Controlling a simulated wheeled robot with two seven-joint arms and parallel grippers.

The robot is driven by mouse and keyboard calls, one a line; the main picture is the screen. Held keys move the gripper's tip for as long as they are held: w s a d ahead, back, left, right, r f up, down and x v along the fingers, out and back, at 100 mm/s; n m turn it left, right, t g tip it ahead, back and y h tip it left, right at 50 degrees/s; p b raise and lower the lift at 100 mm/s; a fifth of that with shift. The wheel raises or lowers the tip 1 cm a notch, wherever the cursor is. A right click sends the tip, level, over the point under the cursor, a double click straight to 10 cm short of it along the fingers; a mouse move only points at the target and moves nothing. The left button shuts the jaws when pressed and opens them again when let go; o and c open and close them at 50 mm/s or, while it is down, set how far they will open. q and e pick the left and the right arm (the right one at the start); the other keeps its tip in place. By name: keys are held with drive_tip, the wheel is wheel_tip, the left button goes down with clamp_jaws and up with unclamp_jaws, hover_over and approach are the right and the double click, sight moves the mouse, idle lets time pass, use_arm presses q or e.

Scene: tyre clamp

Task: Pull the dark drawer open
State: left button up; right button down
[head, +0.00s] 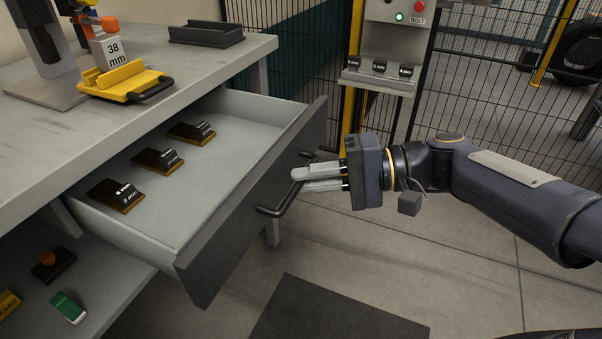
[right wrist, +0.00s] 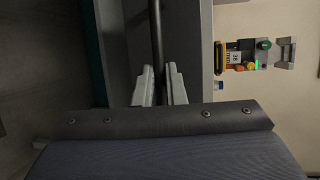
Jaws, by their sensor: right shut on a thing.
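The dark drawer (head: 240,220) stands pulled out from under the workbench, with its grey inside showing in the head view. Its dark bar handle (head: 276,207) runs along the front panel. My right gripper (head: 298,180) is at the handle, its two light fingers shut on the bar. In the right wrist view the fingers (right wrist: 160,85) close around the handle bar (right wrist: 156,35). Several dark and brown blocks (head: 157,160) lie in a row inside the drawer. My left gripper is not in view.
The workbench top (head: 215,62) holds a yellow fixture (head: 122,82), a "38 mm" block (head: 113,50) and a black tray (head: 206,34). A lower shelf (head: 110,285) carries small items. A control stand (head: 385,75) and mesh fence stand behind. A dark mat (head: 335,315) lies on the floor.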

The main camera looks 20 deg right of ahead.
drive_tip(key=c, duration=1.5)
unclamp_jaws()
drive_tip(key=shift+d, duration=0.1)
drive_tip(key=p+v, duration=0.2)
drive_tip(key=v, duration=0.5)
drive_tip(key=shift+s+d, duration=0.2)
drive_tip(key=shift+d, duration=0.1)
drive_tip(key=shift+a, duration=0.1)
